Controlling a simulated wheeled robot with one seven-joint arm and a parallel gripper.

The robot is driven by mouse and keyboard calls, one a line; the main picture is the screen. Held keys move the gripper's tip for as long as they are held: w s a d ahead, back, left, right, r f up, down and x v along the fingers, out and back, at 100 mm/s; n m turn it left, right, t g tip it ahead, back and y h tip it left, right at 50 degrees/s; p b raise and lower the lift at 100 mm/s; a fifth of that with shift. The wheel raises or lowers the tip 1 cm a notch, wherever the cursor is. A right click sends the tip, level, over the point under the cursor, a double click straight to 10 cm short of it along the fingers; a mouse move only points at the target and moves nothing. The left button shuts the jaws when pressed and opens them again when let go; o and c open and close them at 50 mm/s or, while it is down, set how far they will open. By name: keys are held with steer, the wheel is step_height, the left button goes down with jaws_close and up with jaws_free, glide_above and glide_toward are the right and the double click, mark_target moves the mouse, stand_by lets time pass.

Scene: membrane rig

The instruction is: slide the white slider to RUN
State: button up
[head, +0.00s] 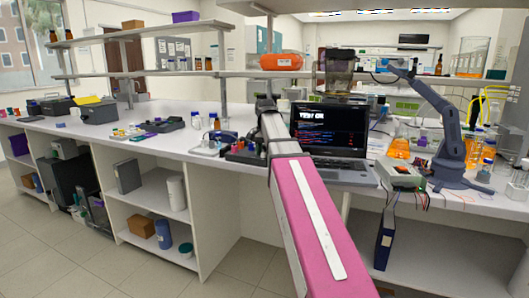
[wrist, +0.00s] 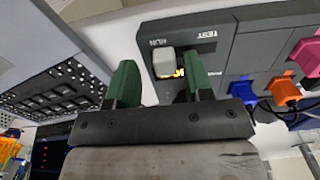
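The white slider (wrist: 164,63) is a small pale block on a dark grey panel (wrist: 236,42) in the wrist view. It sits close to the RUN lettering; the TEST lettering is farther right. Both words appear upside down. My gripper (wrist: 158,72) is open, with green fingers on either side of the slider. The right finger is close to the slider; a wider gap shows at the left finger. I cannot tell whether either touches it. In the head view my pink arm hides the gripper, and the dark rig (head: 245,152) shows beside it.
An open laptop (head: 328,133) stands right of my arm; its keyboard (wrist: 52,92) fills the left of the wrist view. Blue (wrist: 243,91), orange (wrist: 285,88) and pink (wrist: 306,55) plugs with cables sit right of the slider. A grey robot arm (head: 450,140) stands farther right.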

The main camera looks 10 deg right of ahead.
steer(key=shift+r, duration=0.1)
step_height(320, 180, up, 11)
steer(key=shift+f, duration=0.2)
stand_by(0.4)
